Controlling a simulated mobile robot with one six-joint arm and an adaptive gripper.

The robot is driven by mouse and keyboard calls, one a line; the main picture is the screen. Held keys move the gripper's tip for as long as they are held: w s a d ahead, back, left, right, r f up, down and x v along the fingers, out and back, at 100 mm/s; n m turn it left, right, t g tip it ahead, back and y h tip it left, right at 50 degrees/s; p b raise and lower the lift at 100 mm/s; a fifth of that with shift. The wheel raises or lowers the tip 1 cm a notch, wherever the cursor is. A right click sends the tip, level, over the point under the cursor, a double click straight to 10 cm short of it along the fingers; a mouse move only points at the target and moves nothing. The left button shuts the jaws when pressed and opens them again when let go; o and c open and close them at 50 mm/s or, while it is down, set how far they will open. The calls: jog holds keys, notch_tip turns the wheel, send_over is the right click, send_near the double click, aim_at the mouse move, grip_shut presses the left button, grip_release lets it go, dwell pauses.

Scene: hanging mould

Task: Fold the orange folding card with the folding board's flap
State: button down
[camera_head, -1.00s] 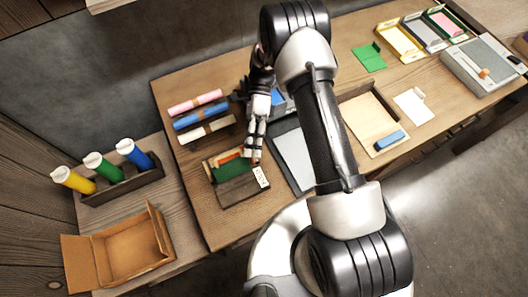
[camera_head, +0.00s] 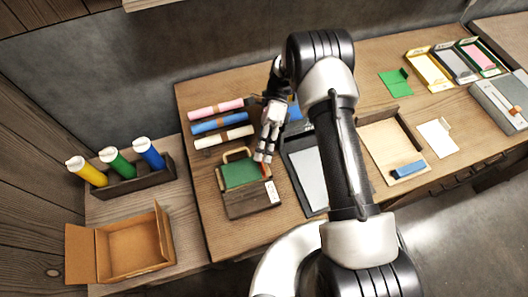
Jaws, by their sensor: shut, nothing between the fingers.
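The folding board (camera_head: 250,205) lies on the table, left of centre, with dark wood at its near side and a white label at its right. A green panel (camera_head: 240,173) edged by a tan frame shows on its far part; I cannot tell whether this is the flap. A small orange-red sliver (camera_head: 266,172) shows at the panel's right edge, perhaps part of the orange card. Otherwise I cannot make out the orange card. My gripper (camera_head: 263,157) is shut and empty, its fingertips at the board's far right corner; contact is unclear.
Pink, blue and white rolls (camera_head: 221,127) lie behind the board. A dark-framed pale tray (camera_head: 308,175) is close on its right. A wooden tray (camera_head: 392,140) with a blue block, a white card (camera_head: 437,138) and a green card (camera_head: 396,83) lie farther right. An open cardboard box (camera_head: 130,250) stands front left.

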jog(key=v, duration=0.7)
jog(key=shift+w, duration=0.2)
jog(key=shift+r, duration=0.15)
dwell(0.5)
jog(key=w+a+f+n+t+h+p, duration=0.15)
jog(key=a+n+t, duration=0.4)
jog(key=n, duration=0.55)
jog(key=w+a+n+t+h, duration=0.2)
jog(key=a+n+t+h, duration=0.15)
jog(key=a+n, duration=0.5)
jog(key=shift+n+t+y, duration=0.3)
jog(key=shift+n+y, duration=0.1)
jog(key=shift+n, duration=0.45)
jog(key=x, duration=0.3)
jog(key=d+b+x, duration=0.1)
jog(key=x, duration=0.5)
jog(key=shift+w+d+f, duration=0.15)
jog(key=shift+d+f, duration=0.15)
jog(key=shift+f, duration=0.1)
jog(key=shift+w+r+b, duration=0.1)
jog(key=shift+b, duration=0.2)
